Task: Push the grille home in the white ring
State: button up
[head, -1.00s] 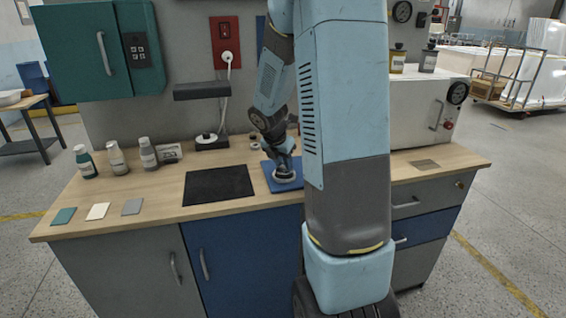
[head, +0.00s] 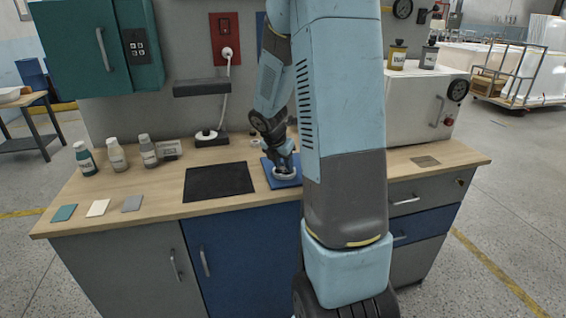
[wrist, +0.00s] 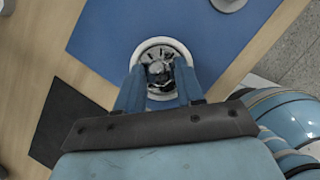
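The white ring (wrist: 161,43) lies on the blue mat (wrist: 98,28), and its far arc shows in the wrist view. The grille (wrist: 157,53), metallic with dark slots, shows inside the ring. I cannot tell how deep or level it sits. My gripper (wrist: 161,77) is right over the ring, its two blue fingers apart on either side of the shiny middle of the grille. Whether the fingertips grip it is hidden. In the head view my gripper (head: 283,166) points down at the ring (head: 285,174) on the mat (head: 273,181).
A black mat (head: 218,181) lies left of the blue one. Several bottles (head: 117,156) and sample tiles (head: 98,208) are further left. A socket base with a cord (head: 206,137) stands behind. Another pale round part (wrist: 228,3) is at the wrist view's top edge.

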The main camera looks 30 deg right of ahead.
jog(key=o, duration=0.4)
jog(key=shift+c, duration=0.2)
jog(key=v, duration=1.3)
jog(key=shift+r, duration=0.3)
jog(key=shift+s+a, duration=0.15)
jog(key=shift+a, duration=0.05)
